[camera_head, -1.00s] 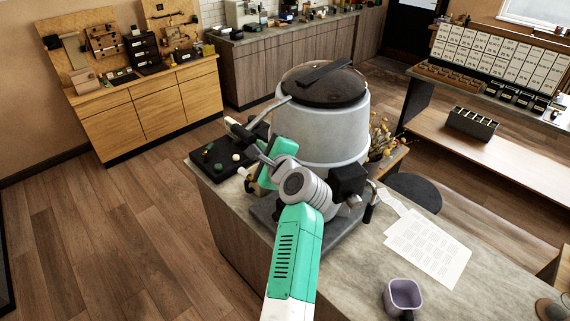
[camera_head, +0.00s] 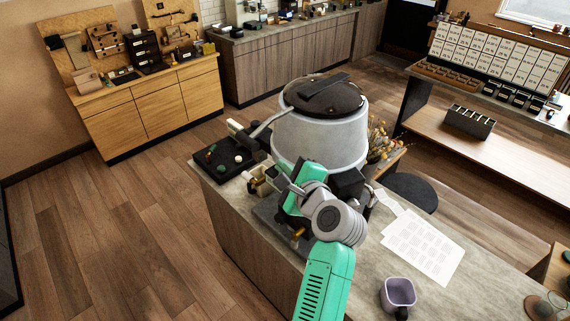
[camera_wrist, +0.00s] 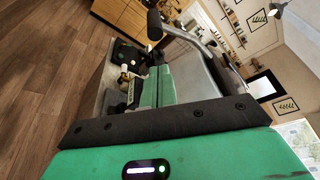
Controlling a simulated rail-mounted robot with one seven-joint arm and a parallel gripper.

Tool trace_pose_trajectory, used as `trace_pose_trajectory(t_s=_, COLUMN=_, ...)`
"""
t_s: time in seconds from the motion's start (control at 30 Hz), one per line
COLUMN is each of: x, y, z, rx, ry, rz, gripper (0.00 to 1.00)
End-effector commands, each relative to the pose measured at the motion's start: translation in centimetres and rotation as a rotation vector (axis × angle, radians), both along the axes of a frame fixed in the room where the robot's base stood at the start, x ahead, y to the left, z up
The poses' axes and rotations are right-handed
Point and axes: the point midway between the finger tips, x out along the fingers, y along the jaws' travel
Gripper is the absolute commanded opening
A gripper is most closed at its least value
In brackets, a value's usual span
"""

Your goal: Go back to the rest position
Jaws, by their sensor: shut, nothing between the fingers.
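My arm reaches up from the bottom of the head view over a grey-topped counter (camera_head: 375,262). My gripper (camera_head: 290,186) is at the front of a large pale grey vessel with a dark round lid (camera_head: 325,97). Its fingers are hard to make out there and partly hidden. In the wrist view, the green gripper (camera_wrist: 155,90) is shut and holds nothing. The vessel's grey wall and curved lever lie just beyond it. I cannot tell whether the gripper touches the vessel.
A black tray (camera_head: 213,160) with small round items lies left of the vessel. Papers (camera_head: 424,246) and a lilac mug (camera_head: 397,293) are on the counter to the right. A dark stool (camera_head: 411,190) stands behind the counter. The wooden floor at left is clear.

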Motion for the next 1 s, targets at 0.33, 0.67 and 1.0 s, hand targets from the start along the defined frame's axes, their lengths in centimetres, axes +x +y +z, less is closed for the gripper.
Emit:
trace_pose_trajectory(t_s=0.33, x=-0.3, y=-0.2, z=0.1, rx=0.000, ry=0.000, rz=0.000, gripper=0.00)
trace_pose_trajectory(t_s=0.67, x=-9.5, y=-0.5, z=17.3, rx=-1.043, ry=-0.575, rz=-0.191, gripper=0.00)
trace_pose_trajectory(t_s=1.0, x=-27.7, y=2.1, z=31.6, rx=-1.926, ry=-0.918, rz=-0.625, gripper=0.00)
